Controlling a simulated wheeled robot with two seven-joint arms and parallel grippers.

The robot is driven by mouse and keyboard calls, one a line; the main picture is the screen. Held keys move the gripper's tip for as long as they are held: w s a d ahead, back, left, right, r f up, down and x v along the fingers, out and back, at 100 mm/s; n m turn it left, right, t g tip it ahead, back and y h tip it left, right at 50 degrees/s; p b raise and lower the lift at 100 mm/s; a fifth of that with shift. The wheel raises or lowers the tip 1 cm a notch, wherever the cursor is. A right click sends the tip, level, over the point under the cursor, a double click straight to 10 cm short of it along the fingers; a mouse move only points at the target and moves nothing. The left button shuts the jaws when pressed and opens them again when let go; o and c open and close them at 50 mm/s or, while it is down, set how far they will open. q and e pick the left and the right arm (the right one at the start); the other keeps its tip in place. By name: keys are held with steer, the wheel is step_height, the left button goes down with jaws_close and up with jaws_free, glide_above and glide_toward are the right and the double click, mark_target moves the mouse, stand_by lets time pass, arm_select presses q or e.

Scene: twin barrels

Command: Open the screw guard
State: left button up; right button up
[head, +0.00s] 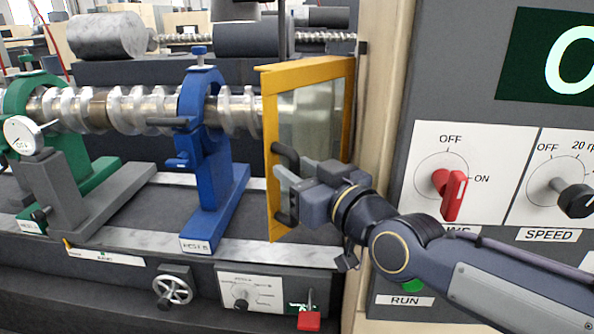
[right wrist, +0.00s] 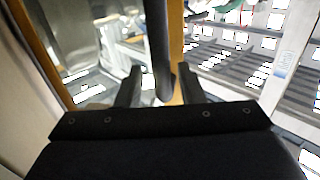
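The screw guard (head: 262,228) is a yellow frame with a clear panel, standing upright in front of the right end of the shaft. Its right edge is by the cream post, and its left edge carries a dark bar handle (head: 285,217). My right gripper (head: 292,171) is at this handle, its fingers on either side of it. In the right wrist view the handle (right wrist: 158,45) runs between the two fingertips, with gaps showing beside it, so the gripper looks open around it. Part of the handle is hidden by the gripper. My left gripper is not in view.
A shaft (head: 135,112) runs through a green rest (head: 85,180) and a blue rest (head: 212,180) left of the guard. A control panel with a red switch (head: 454,195) and a black speed knob (head: 575,200) stands at the right, behind my right arm.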

steer(key=b+v, duration=0.3)
steer(key=v, duration=0.2)
steer(key=shift+s+d+f, duration=0.15)
steer(key=shift+s+d, duration=0.1)
steer(key=shift+s, duration=0.1)
steer(key=shift+s+d, duration=0.5)
steer(key=shift+d, duration=0.05)
